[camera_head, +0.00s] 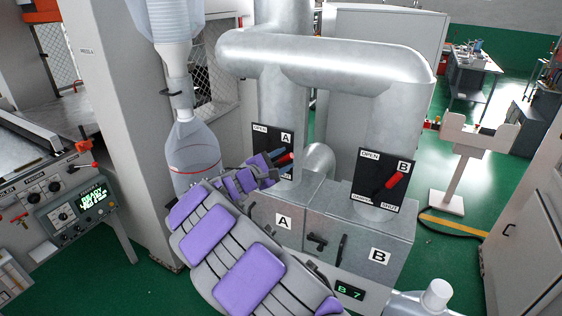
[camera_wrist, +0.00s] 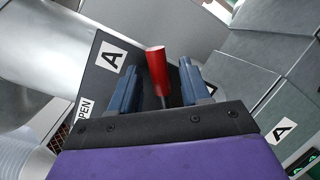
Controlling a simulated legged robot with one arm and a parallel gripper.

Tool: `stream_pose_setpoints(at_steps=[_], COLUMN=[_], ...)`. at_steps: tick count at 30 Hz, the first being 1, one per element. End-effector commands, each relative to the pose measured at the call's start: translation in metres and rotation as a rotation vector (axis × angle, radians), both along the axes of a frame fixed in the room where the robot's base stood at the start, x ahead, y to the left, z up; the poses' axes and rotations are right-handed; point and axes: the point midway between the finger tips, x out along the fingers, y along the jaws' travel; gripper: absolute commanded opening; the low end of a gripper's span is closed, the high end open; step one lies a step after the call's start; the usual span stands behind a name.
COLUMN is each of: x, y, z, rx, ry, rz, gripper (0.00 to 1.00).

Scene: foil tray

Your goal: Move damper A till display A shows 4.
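Damper A is a black plate (camera_head: 266,136) marked OPEN and A on the left duct. Its red lever handle (camera_wrist: 158,72) stands between the two blue fingers of my gripper (camera_wrist: 160,88) in the wrist view, with gaps on both sides. In the head view the red handle (camera_head: 285,158) shows just past my gripper (camera_head: 272,162). My gripper is open around the handle. A green display reading B 7 (camera_head: 350,291) shows at the lower right of the cabinet.
Damper B (camera_head: 383,181) with its red lever is to the right on the other duct. Cabinet doors A (camera_head: 284,220) and B (camera_head: 380,254) are below. A clear bottle-shaped container (camera_head: 194,150) stands close to the left of my arm.

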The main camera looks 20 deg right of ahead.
Motion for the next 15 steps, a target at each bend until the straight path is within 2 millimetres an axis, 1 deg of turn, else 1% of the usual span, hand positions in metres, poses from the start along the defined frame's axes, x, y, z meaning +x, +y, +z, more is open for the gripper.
stream_pose_setpoints(at_steps=[5, 8, 11, 15], x=[0.000, -0.001, -0.005, -0.015], y=[0.000, 0.004, 0.015, 0.040], z=[0.000, 0.000, 0.001, 0.001], rx=[0.000, 0.000, -0.001, -0.001], ry=[0.000, 0.000, 0.000, -0.001], rz=[0.000, 0.001, 0.002, 0.003], gripper=[0.47, 0.47, 0.47, 0.47])
